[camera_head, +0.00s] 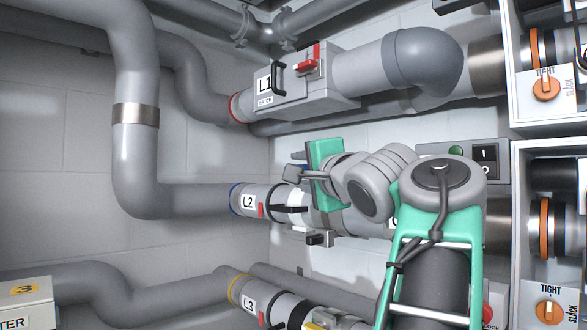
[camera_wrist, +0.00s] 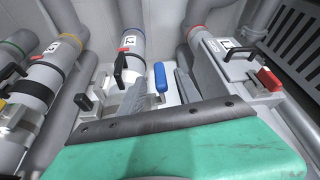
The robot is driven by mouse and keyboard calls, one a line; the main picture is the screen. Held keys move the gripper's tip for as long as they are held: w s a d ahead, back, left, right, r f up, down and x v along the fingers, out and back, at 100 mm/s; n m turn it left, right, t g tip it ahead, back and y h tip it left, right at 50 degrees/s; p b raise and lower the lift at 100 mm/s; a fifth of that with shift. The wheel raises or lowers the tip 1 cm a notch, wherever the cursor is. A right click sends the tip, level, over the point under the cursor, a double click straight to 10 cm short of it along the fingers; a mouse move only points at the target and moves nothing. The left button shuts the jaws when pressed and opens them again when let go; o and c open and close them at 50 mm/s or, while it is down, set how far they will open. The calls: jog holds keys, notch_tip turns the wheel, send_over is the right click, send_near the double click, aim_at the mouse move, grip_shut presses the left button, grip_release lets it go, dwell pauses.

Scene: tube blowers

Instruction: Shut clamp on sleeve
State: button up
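Pipe sleeves marked L1 (camera_head: 265,83), L2 (camera_head: 250,203) and L3 (camera_head: 249,304) run one above another. L2 has a blue ring, a red tab and a black handle (camera_head: 291,209). In the wrist view, L2 (camera_wrist: 128,41) is near the top centre with its black handle (camera_wrist: 120,70). A blue lever (camera_wrist: 160,77) shows between my two grey fingers. My gripper (camera_head: 296,166) is in front of L2 in the head view, with its fingers apart. I cannot tell whether they touch the lever. My wrist hides part of L2. Which part is the clamp is unclear.
L1 carries a red handle (camera_head: 307,63) and a black handle (camera_head: 279,77). White boxes at the right hold orange-ringed parts and orange TIGHT/SLACK knobs (camera_head: 546,89). A switch panel (camera_head: 485,155) is behind my arm. Open space lies left, before the wall.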

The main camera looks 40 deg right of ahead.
jog(key=x, duration=0.3)
jog(key=shift+w+d, duration=0.15)
jog(key=shift+w, duration=0.2)
grip_shut()
dwell(1.1)
